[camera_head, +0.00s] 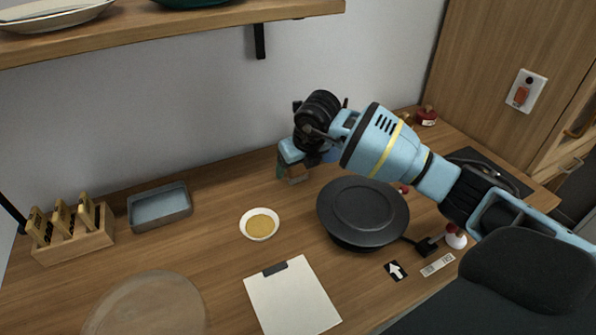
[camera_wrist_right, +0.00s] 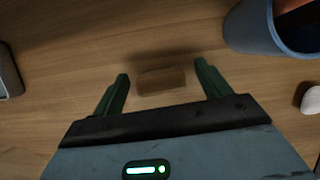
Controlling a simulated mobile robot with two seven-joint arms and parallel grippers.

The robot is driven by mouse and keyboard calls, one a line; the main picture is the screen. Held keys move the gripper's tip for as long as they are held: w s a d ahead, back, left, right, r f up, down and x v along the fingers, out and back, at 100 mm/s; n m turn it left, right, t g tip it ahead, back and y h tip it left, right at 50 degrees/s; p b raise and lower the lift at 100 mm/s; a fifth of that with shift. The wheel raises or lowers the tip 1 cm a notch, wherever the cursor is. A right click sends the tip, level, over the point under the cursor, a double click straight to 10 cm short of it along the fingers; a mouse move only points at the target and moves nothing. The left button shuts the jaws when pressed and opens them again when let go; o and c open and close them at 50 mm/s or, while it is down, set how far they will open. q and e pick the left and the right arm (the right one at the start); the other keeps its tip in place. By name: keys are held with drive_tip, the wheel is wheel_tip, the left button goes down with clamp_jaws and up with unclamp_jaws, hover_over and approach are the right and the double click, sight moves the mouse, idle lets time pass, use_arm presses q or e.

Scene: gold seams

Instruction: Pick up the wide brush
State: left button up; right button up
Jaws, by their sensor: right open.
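My right gripper (camera_head: 289,168) reaches over the back of the wooden table from the right. In the right wrist view its two green fingers (camera_wrist_right: 162,92) are apart, with nothing clamped between them. A small brown block-like piece (camera_wrist_right: 162,80) lies just beyond and between the fingertips; it also shows below the gripper in the head view (camera_head: 297,174). It may be the wide brush, but bristles cannot be made out and the gripper hides part of it. My left gripper is not in view.
A blue cup (camera_wrist_right: 262,28) and a white object (camera_wrist_right: 311,99) stand right in the wrist view. The head view shows a black pan-like dish (camera_head: 362,208), a white bowl (camera_head: 260,224), a grey tray (camera_head: 160,207), a wooden rack (camera_head: 75,238) and a clipboard (camera_head: 293,300). A shelf (camera_head: 180,30) hangs above.

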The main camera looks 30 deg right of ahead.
drive_tip(key=shift+c, duration=0.5)
drive_tip(key=c, duration=1)
drive_tip(key=shift+o, duration=0.2)
drive_tip(key=shift+r, duration=0.15)
wheel_tip(320, 180, up, 10)
drive_tip(key=shift+f, duration=0.1)
drive_tip(key=shift+o, duration=1.3)
drive_tip(key=shift+c, duration=0.9)
